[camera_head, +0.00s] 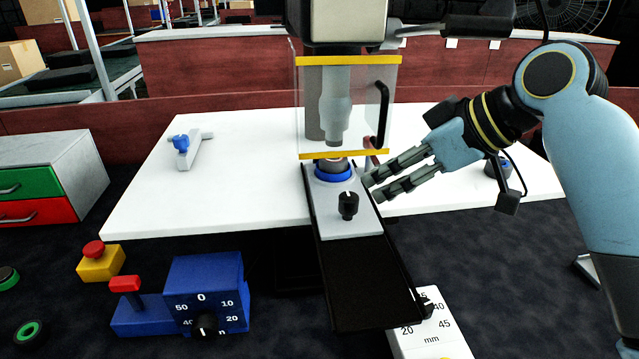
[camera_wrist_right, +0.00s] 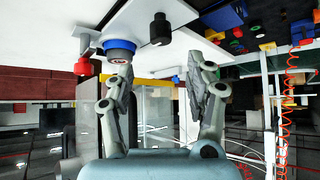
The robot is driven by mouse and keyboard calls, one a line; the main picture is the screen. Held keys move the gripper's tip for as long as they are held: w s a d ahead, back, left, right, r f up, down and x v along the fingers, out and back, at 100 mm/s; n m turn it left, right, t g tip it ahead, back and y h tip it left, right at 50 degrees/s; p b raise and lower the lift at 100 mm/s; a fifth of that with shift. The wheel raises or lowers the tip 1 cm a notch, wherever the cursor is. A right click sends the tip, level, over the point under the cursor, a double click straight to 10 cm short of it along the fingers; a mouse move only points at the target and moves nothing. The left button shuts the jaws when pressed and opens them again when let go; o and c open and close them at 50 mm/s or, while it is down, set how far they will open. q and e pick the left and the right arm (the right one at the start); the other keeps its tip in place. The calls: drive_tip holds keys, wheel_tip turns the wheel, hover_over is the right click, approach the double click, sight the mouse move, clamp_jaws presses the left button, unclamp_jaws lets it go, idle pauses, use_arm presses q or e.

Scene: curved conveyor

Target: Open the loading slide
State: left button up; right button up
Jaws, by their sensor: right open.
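The loading slide (camera_head: 341,223) is a light grey plate on a dark rail track under the press. It carries an upright black knob (camera_head: 348,205) and, behind that, a blue ring (camera_head: 334,173) with a metal piece in it. My right gripper (camera_head: 374,188) comes in from the right, its two fingers apart and empty, with the tips just right of the slide near the ring and knob. In the right wrist view the picture is turned over; the knob (camera_wrist_right: 160,28) and blue ring (camera_wrist_right: 119,47) show beyond the open fingers. My left gripper is not in view.
A clear guard (camera_head: 366,105) with yellow edges and a black handle hangs just above the slide's rear end. The dark track (camera_head: 365,285) in front of the plate is empty. A blue dial box (camera_head: 205,275) stands left. The white table (camera_head: 235,195) has free room left of the slide.

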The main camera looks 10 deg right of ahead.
sight(350, 197)
drive_tip(key=x, duration=0.7)
drive_tip(key=shift+d+f, duration=0.1)
drive_tip(key=shift+x, duration=1.1)
drive_tip(key=shift+w+a+f, duration=0.15)
drive_tip(key=shift+a+f, duration=0.1)
drive_tip(key=shift+f, duration=0.05)
drive_tip(key=shift+c, duration=0.4)
drive_tip(key=c, duration=0.9)
clamp_jaws()
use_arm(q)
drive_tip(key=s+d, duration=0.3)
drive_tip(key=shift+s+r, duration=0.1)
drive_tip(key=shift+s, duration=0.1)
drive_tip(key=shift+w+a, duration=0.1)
